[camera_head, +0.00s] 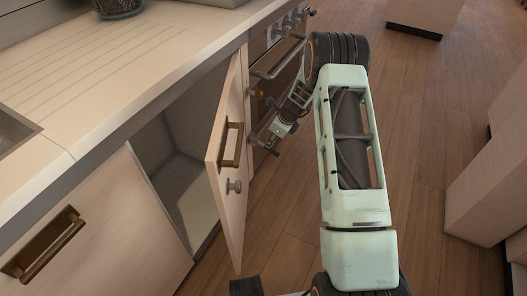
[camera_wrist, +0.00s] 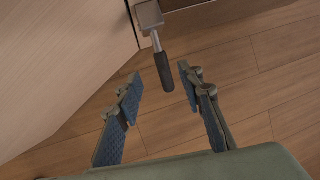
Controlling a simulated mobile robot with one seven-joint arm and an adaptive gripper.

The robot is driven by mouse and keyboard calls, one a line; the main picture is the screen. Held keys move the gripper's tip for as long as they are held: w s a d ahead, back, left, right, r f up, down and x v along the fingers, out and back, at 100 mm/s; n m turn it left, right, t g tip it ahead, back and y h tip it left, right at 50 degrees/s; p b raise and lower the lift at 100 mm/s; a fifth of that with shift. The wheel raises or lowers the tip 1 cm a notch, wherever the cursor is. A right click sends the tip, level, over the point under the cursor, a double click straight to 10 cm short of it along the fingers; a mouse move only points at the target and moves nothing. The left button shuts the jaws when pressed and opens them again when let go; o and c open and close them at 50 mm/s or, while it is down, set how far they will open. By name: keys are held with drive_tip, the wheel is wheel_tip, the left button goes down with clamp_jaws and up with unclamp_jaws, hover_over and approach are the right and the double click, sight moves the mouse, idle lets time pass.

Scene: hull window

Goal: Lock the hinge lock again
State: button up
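In the wrist view, what looks like the hinge lock (camera_wrist: 150,15) is a grey metal block with a short rod ending in a black grip (camera_wrist: 163,70). It sits at the edge of a pale wooden panel. My gripper (camera_wrist: 160,82) is open, with a finger on either side of the black grip and a gap to each. In the head view, my gripper (camera_head: 270,140) is small, at the oven front just right of the open cabinet door (camera_head: 232,120). I cannot make out the lock clearly there.
The oven (camera_head: 268,85) is behind my gripper. A countertop (camera_head: 110,75) runs along the left. Pale units (camera_head: 490,175) stand at the right. Wooden floor (camera_head: 435,110) is clear between.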

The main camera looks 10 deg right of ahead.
drive_tip(key=b+x, duration=0.3)
drive_tip(key=x, duration=0.7)
drive_tip(key=shift+w+f, duration=0.1)
drive_tip(key=shift+w, duration=0.05)
drive_tip(key=shift+c, duration=0.2)
clamp_jaws()
